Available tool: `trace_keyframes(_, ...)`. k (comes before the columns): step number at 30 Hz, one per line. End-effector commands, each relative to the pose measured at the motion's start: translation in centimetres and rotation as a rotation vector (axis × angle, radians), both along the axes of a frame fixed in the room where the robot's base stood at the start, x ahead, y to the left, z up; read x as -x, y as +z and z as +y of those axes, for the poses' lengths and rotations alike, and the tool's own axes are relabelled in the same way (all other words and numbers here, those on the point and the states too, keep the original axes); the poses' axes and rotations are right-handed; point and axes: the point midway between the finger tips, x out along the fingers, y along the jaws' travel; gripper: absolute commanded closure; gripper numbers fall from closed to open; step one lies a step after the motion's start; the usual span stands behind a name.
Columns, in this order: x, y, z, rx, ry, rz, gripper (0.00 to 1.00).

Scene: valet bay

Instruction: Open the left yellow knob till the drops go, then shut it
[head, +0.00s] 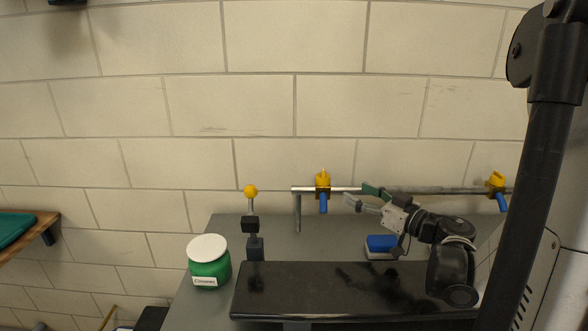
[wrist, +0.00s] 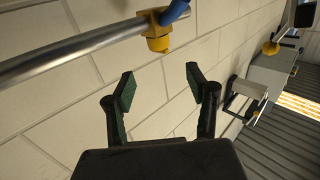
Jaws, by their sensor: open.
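The left yellow knob (head: 323,180) sits on a metal pipe in front of the block wall, with a blue spout (head: 323,203) below it. A yellow knob with a blue part, which looks like the same one, shows at the top of the wrist view (wrist: 158,32). My gripper (head: 358,197) is open and empty, just right of this knob and apart from it. In the wrist view its two green-padded fingers (wrist: 161,84) stand wide apart, with the knob beyond them. I can make out no drops at the spout.
A second yellow knob (head: 497,181) is on the pipe (head: 430,190) at the right. A yellow ball-topped lever (head: 250,192), a green jar with a white lid (head: 209,270) and a blue-topped block (head: 381,244) stand nearby. A dark glossy slab (head: 350,290) lies in front.

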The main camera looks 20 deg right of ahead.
Motion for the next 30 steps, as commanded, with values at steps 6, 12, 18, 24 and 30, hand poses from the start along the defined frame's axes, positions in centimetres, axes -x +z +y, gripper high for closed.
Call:
trace_keyframes(6,0.2,0.0,-0.8,0.0,-0.016,0.0,0.48)
trace_keyframes(12,-2.4,0.0,0.1,0.0,-0.013,0.0,0.48)
trace_keyframes(18,-6.1,0.0,1.3,0.0,-0.012,0.0,0.48)
trace_keyframes(24,-9.4,0.0,2.3,0.0,-0.013,0.0,0.48)
trace_keyframes(30,-11.7,0.0,2.9,0.0,-0.015,0.0,0.48)
